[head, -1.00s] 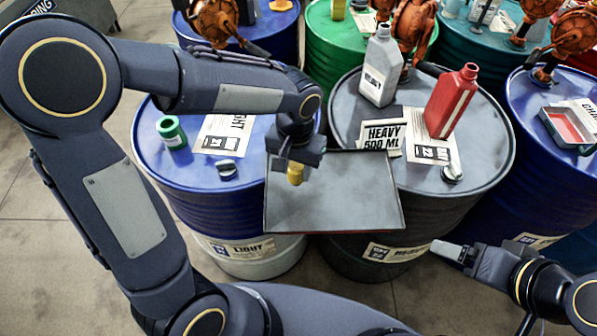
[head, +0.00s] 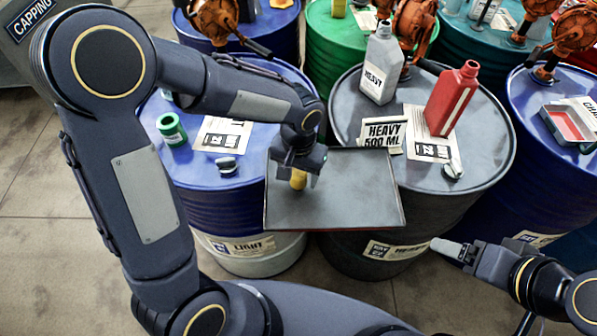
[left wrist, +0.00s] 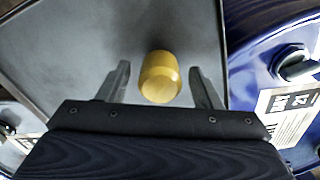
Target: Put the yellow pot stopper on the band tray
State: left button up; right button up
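The yellow pot stopper (head: 298,180) is at the left part of the grey band tray (head: 350,205), between the fingers of my left gripper (head: 297,178). In the left wrist view the stopper (left wrist: 159,77) has a clear gap on each side to the spread fingers of the left gripper (left wrist: 162,85), with the tray (left wrist: 85,50) behind it. The stopper seems to stand on the tray, though its base is partly hidden. My right gripper (head: 450,250) is empty at the lower right, seen side-on, away from the tray.
A green pot (head: 172,130) and a dark cap (head: 227,165) are left of the tray. A grey bottle (head: 380,70) and a red bottle (head: 452,98) stand behind it.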

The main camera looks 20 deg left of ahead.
aim_at(299, 172)
pick_arm(q)
jog(key=shift+r, duration=0.1)
notch_tip(299, 172, up, 12)
jog(key=s+a+n+t+h, duration=0.1)
jog(key=s+a, duration=0.3)
jog(key=s, duration=0.4)
jog(key=s+a+n+t+h, duration=0.2)
jog(key=s+a+t, duration=0.2)
jog(key=s, duration=0.4)
jog(key=shift+a+t+h, duration=0.3)
jog(key=shift+a+h, duration=0.1)
jog(key=shift+a, duration=0.2)
